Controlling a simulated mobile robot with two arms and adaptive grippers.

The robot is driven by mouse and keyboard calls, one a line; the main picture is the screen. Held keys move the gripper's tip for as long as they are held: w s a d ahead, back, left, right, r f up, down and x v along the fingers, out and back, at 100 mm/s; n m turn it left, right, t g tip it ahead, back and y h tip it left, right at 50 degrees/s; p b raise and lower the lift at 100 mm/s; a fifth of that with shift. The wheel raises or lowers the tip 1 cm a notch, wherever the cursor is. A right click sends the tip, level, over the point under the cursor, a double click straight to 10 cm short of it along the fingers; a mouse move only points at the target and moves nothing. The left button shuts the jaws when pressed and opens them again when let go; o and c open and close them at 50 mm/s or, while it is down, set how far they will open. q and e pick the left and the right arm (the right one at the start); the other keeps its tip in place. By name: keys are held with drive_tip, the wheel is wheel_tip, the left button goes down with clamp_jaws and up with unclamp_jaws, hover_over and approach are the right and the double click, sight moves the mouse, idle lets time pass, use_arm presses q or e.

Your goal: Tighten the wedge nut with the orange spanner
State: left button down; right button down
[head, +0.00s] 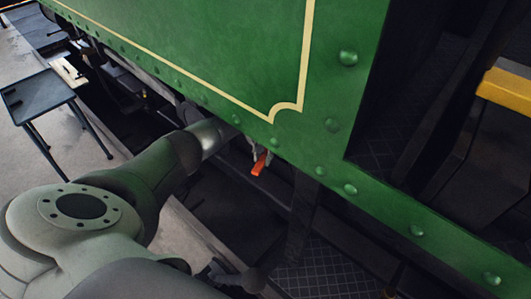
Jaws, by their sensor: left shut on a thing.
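The orange spanner (259,164) shows as a short orange piece just below the lower edge of the green tram side panel (230,60). My left gripper (253,150) is mostly hidden behind my own arm and the panel's lower edge; a small grey part of it shows at the spanner. It is shut on the spanner. The spanner's other end is hidden, and the wedge nut is not visible. I cannot tell whether the spanner touches the nut. My right gripper is not in view.
A small black table (38,96) stands on the pale platform at the left. The tram panel with rivets and a cream line overhangs the dark underframe. A yellow-edged step (506,88) is at the right. The gap under the panel is narrow and dark.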

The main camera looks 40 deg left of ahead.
use_arm(q)
drive_tip(key=shift+s+a+m, duration=0.15)
drive_tip(key=shift+a+m, duration=0.25)
drive_tip(key=shift+a, duration=0.3)
drive_tip(key=shift+s+a+m, duration=0.15)
drive_tip(key=shift+a+m, duration=0.25)
drive_tip(key=shift+a, duration=0.25)
drive_tip(key=shift+a, duration=0.1)
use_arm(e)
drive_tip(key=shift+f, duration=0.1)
use_arm(q)
drive_tip(key=shift+a+r+m+b, duration=0.15)
drive_tip(key=shift+a+m+b, duration=0.65)
drive_tip(key=shift+a, duration=0.7)
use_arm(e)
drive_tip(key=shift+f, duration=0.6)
